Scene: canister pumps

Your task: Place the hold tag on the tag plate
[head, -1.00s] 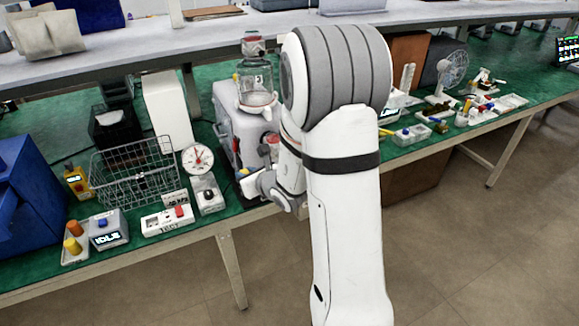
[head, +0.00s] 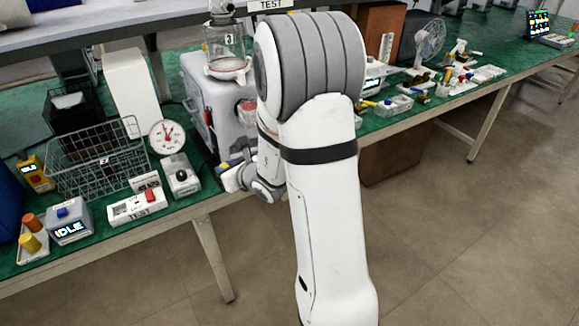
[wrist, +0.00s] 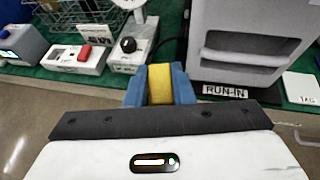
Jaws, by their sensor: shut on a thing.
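My gripper (wrist: 160,84) is shut on a yellow piece, which I take to be the hold tag (wrist: 160,86). It sits between the two blue fingers in the wrist view; any writing on it cannot be read. A flat white plate marked TAG, the tag plate (wrist: 300,86), lies on the green bench at the right edge of the wrist view, apart from my gripper and to its right. In the head view my gripper (head: 226,172) is at the bench's front edge, partly hidden by my wrist. The tag plate cannot be made out there, behind my arm.
A grey-white pump housing (head: 218,100) stands behind my gripper, with a RUN-IN label (wrist: 225,91) at its foot. Left of it are a dial gauge (head: 167,137), a knob box (head: 180,175), a red-switch box (head: 137,206) and a wire basket (head: 95,165). Open floor lies in front.

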